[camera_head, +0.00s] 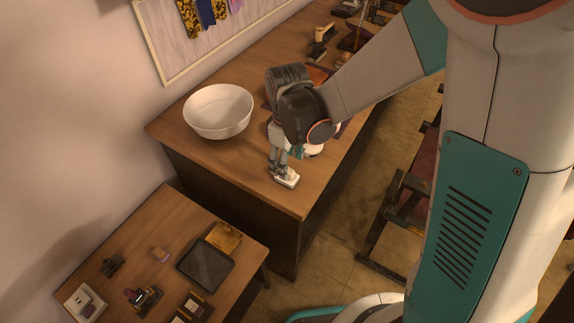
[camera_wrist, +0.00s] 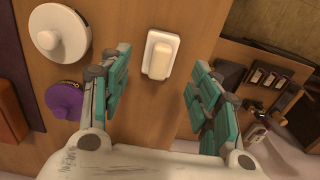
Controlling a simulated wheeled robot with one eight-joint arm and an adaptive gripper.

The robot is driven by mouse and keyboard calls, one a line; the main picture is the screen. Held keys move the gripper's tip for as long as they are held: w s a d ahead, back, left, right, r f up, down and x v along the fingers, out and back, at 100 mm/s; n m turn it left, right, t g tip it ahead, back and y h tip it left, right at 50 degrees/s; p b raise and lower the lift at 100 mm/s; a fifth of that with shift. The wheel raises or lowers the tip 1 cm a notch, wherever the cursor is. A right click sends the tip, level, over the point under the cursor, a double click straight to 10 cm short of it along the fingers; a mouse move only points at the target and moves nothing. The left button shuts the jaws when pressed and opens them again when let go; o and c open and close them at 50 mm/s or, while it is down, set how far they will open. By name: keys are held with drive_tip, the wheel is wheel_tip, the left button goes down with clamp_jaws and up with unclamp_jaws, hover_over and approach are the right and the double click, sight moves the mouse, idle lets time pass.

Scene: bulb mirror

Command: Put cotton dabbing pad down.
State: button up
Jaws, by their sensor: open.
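The cotton dabbing pad, a small white block with a rounded cream top, lies on the wooden desk near its front edge in the head view (camera_head: 287,180). In the wrist view the pad (camera_wrist: 160,55) shows whole, with bare wood around it. My gripper (camera_wrist: 160,80) is open, its teal-padded fingers spread to either side of the pad with visible gaps. In the head view my gripper (camera_head: 283,170) points down just above the pad and hides part of it. I cannot tell the exact height between fingertips and pad.
A white bowl (camera_head: 218,111) stands on the desk to the left. A white round lidded thing (camera_wrist: 60,30) and a purple one (camera_wrist: 65,102) lie left of my fingers. A lower table (camera_head: 200,220) holds a dark tray (camera_head: 206,262) and several small items.

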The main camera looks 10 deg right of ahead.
sight(289, 169)
wheel_tip(289, 169, up, 7)
drive_tip(key=p, duration=0.1)
drive_tip(key=shift+f+p, duration=0.15)
drive_tip(key=shift+p, duration=0.15)
drive_tip(key=d+r+m+t+p, duration=0.1)
drive_tip(key=d+r+m, duration=0.1)
drive_tip(key=d+r, duration=0.3)
drive_tip(key=s+d+r+m+t+b, duration=0.1)
drive_tip(key=s+d+r+m+t, duration=0.2)
drive_tip(key=s, duration=0.3)
drive_tip(key=s+d+r+m+t+b, duration=0.1)
drive_tip(key=s+d+r+m+t, duration=0.2)
drive_tip(key=s+d+r+m, duration=0.1)
drive_tip(key=s+d+m, duration=0.1)
drive_tip(key=s+d, duration=0.1)
drive_tip(key=s, duration=0.1)
drive_tip(key=shift+r, duration=0.25)
drive_tip(key=shift+d, duration=0.1)
idle(0.6)
